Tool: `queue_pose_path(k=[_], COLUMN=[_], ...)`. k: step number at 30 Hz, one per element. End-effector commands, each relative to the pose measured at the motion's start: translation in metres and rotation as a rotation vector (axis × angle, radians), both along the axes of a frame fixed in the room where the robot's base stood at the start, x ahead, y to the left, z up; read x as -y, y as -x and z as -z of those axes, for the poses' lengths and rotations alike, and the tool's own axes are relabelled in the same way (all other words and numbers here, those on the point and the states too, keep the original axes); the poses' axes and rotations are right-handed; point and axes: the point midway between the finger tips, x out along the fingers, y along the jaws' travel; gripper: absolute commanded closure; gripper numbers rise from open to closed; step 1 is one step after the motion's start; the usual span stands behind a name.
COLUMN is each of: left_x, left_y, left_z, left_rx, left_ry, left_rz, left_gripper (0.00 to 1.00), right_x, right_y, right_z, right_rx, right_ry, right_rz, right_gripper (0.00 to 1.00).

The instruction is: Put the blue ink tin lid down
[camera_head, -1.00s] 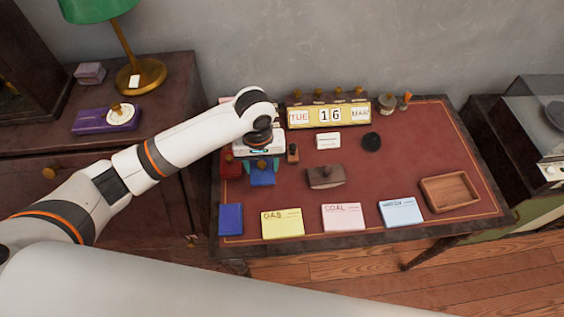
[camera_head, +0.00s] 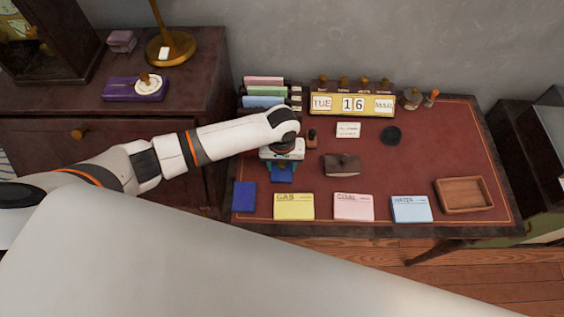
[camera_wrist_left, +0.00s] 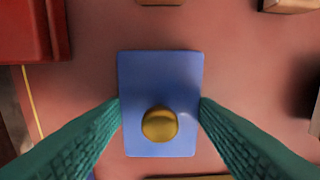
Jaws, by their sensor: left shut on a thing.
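The blue ink tin lid (camera_wrist_left: 160,80) is a flat blue rectangle with a round brass knob (camera_wrist_left: 159,124) on top. In the left wrist view it lies between the green fingers of my left gripper (camera_wrist_left: 160,112), which is shut on its left and right edges. In the head view the lid (camera_head: 282,173) shows partly below my left gripper (camera_head: 282,164), above the left part of the desk. I cannot tell whether it touches the desktop. A blue rectangle (camera_head: 244,196) lies at the desk's front left corner. My right gripper is out of view.
Yellow (camera_head: 293,206), pink (camera_head: 353,207) and light blue (camera_head: 410,209) cards lie along the front edge. A brown blotter (camera_head: 342,164) is right of the lid, with a stamp (camera_head: 312,137) behind. A wooden tray (camera_head: 464,195) is at right. A red box (camera_wrist_left: 28,30) is beside the lid.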

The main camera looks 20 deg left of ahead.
Motion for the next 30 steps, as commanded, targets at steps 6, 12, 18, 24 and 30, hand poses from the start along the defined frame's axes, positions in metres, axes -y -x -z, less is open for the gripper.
queue_pose_path(k=[6,12,18,24,30], left_x=[0.000,0.000,0.000,0.001,0.001], left_y=[0.000,0.000,0.000,-0.001,-0.002], left_z=[0.002,0.002,0.002,-0.010,-0.050], left_rx=[-0.001,0.000,0.000,0.002,0.004], left_ry=[0.000,0.000,0.000,0.003,0.003], left_rz=[-0.001,-0.001,-0.001,0.000,0.000], left_gripper=[0.68,0.24,0.24,0.24,0.24], right_x=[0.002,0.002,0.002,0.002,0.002], right_y=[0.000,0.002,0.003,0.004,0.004], right_z=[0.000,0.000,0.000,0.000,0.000], right_rx=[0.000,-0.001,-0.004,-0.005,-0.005], right_ry=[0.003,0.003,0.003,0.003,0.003], right_rz=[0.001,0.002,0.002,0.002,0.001], right_gripper=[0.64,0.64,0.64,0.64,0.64])
